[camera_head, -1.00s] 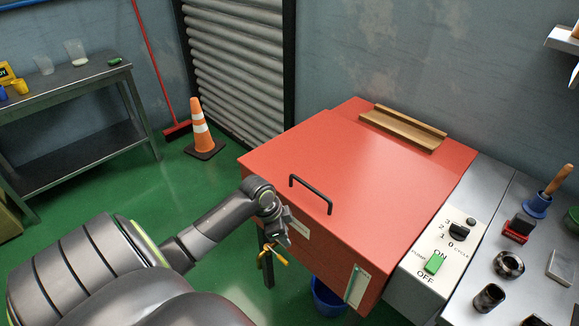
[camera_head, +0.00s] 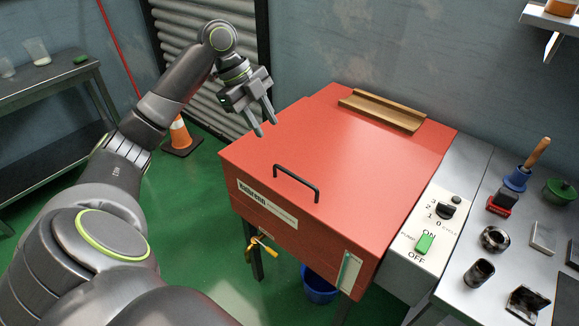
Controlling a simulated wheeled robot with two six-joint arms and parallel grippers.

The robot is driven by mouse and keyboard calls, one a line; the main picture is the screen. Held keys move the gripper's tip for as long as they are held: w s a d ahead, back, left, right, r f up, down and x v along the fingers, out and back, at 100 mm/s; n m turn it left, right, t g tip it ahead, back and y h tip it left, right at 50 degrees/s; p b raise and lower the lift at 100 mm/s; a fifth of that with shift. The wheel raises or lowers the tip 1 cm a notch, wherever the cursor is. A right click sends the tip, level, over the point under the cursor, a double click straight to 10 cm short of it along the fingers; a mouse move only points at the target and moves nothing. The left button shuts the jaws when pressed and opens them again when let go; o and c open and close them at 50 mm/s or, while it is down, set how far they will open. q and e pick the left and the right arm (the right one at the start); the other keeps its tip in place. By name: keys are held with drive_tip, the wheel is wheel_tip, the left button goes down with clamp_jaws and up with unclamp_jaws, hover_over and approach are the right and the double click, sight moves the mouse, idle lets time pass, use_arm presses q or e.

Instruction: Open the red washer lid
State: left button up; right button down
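The red washer lid (camera_head: 345,150) is down flat on the red washer body (camera_head: 262,215). A black bar handle (camera_head: 297,181) stands up near the lid's front edge. A wooden tray (camera_head: 382,110) lies at the back of the lid. My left gripper (camera_head: 266,125) is raised above the lid's back left edge, with its two fingers pointing down and apart. It is open with nothing between the fingers, and is clear of the handle. My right gripper is not in view.
A control panel with a green switch (camera_head: 425,243) and black dial (camera_head: 446,210) adjoins the washer's right side. Several small parts stand on the grey bench beyond it. A traffic cone (camera_head: 180,135) stands behind my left arm. A blue bucket (camera_head: 319,285) is below the washer.

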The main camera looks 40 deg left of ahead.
sight(290, 174)
use_arm(q)
drive_tip(key=p+x, duration=0.1)
drive_tip(key=x, duration=1.3)
drive_tip(key=shift+d+f, duration=0.25)
drive_tip(key=shift+f, duration=0.1)
drive_tip(key=shift+c, duration=0.4)
clamp_jaws()
drive_tip(key=shift+w, duration=0.1)
